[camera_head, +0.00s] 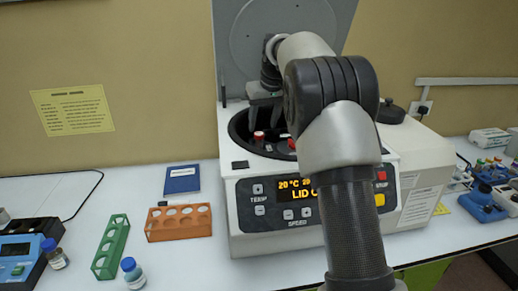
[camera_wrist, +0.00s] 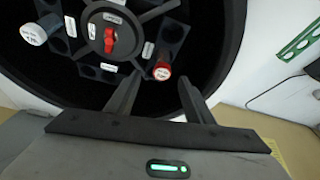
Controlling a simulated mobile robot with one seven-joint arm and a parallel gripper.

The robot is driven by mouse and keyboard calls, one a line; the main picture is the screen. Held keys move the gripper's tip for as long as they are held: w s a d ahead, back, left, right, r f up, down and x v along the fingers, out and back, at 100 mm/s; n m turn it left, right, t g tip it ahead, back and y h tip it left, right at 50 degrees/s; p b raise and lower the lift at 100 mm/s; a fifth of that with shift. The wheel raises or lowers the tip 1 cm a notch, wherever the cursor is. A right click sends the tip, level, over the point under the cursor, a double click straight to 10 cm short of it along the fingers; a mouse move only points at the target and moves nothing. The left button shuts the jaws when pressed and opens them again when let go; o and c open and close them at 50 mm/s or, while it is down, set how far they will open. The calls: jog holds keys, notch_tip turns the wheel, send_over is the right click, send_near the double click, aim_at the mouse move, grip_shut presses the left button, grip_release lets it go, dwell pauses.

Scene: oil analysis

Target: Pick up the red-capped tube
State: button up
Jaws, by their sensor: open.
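The red-capped tube (camera_wrist: 162,71) sits in a slot of the dark rotor inside the open centrifuge. Its cap also shows in the head view (camera_head: 259,136), at the left of the bowl. My gripper (camera_wrist: 160,82) is open, with its fingers on either side of the cap in the wrist view and nothing held. In the head view my gripper (camera_head: 265,115) is above the cap, pointing down into the bowl. How far the fingertips are above the cap is hard to tell. The tube's body is hidden in the slot.
A red rotor knob (camera_wrist: 110,38) and a white-capped tube (camera_wrist: 34,34) are close by in the bowl. The bowl wall surrounds them. The raised lid (camera_head: 230,60) stands behind. Orange (camera_head: 178,223) and green (camera_head: 110,248) racks stand at the left.

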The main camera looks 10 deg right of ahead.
aim_at(259, 134)
jog(key=shift+a+p+x, duration=0.15)
jog(key=shift+p+x, duration=0.05)
jog(key=shift+x, duration=1.55)
jog(key=shift+a+p+x, duration=0.1)
jog(key=shift+p+x, duration=0.05)
jog(key=shift+x, duration=1.55)
jog(key=shift+r, duration=0.1)
grip_shut()
